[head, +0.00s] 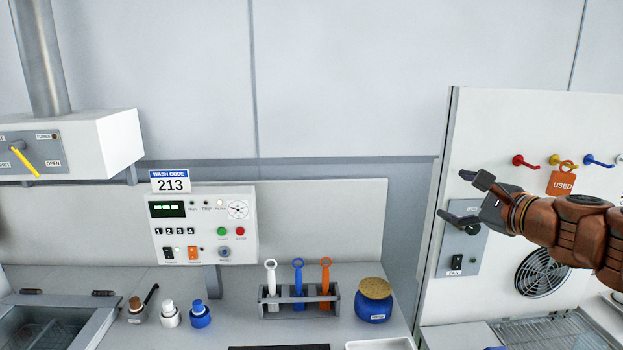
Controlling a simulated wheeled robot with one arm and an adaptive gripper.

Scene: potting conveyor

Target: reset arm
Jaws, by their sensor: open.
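My gripper (458,197) is in the right part of the head view, at the end of my brown arm that reaches in from the right edge. Its two dark fingers are spread apart and point left, with nothing between them. It is in front of the white panel on the right and covers part of the grey switch plate (457,264) there. I cannot tell how far it is from the panel.
A rack (272,309) with several ring-topped tools, a blue jar (374,304) and small bottles (170,315) stand on the counter. A control box (203,225) is behind them. Coloured hooks (597,160) and an orange USED tag (562,183) are near my arm. The wall left of my gripper is clear.

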